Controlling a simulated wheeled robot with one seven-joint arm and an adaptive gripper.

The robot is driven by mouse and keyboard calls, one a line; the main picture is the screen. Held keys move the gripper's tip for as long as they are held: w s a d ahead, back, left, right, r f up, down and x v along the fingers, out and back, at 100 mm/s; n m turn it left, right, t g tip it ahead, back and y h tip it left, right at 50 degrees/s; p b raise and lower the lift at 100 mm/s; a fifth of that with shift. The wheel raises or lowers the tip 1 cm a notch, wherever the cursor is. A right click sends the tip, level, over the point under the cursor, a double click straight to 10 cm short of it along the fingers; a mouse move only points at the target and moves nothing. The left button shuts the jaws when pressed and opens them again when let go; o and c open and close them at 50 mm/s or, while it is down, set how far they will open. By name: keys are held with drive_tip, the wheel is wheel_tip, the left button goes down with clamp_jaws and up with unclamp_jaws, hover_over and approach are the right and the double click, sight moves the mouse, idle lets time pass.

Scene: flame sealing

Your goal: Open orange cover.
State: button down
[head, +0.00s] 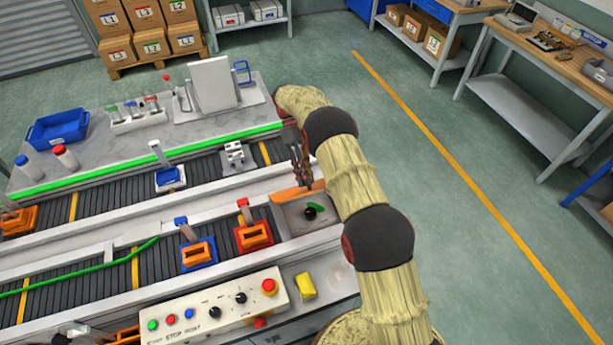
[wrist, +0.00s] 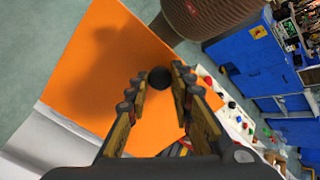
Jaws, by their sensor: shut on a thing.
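The orange cover (wrist: 110,50) fills much of the wrist view as a flat orange sheet with a dark knob (wrist: 160,78) on it. In the head view the cover (head: 288,194) shows as a narrow orange strip at the back of a grey panel, seeming raised. The panel (head: 325,222) has a black dial (head: 310,213) and a green arc in plain sight. My gripper (wrist: 162,84) has its fingers on either side of the knob and is shut on it. In the head view my gripper (head: 304,184) points down at the cover; the exact contact is too small to see there.
A control box (head: 215,308) with buttons and a yellow block (head: 305,287) are in front of the panel. Red and blue fixtures with orange tops (head: 254,236) stand on the conveyor to the left. The floor to the right is clear.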

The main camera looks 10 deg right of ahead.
sight(306, 189)
drive_tip(key=c, duration=1.6)
unclamp_jaws()
drive_tip(key=shift+o, duration=0.3)
wheel_tip(306, 189, up, 10)
drive_tip(key=shift+w, duration=0.1)
